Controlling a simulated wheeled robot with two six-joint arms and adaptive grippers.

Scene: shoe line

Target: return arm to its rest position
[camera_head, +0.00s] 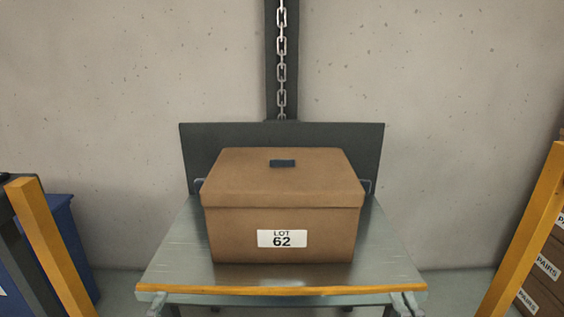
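Neither of my grippers can be made out in the head view, and no arm is clearly seen. A closed brown box (230,232) with a lid stands on a grey metal table (385,262) in the middle. Nothing is seen touching the box from above or in front.
The table has an orange front edge (282,291) and a dark back panel (340,136). A chain (281,45) hangs on a dark post behind. Yellow bars stand at left (48,245) and right (527,230). A blue bin (68,240) and boxes marked PAIRS (541,285) lie beyond them.

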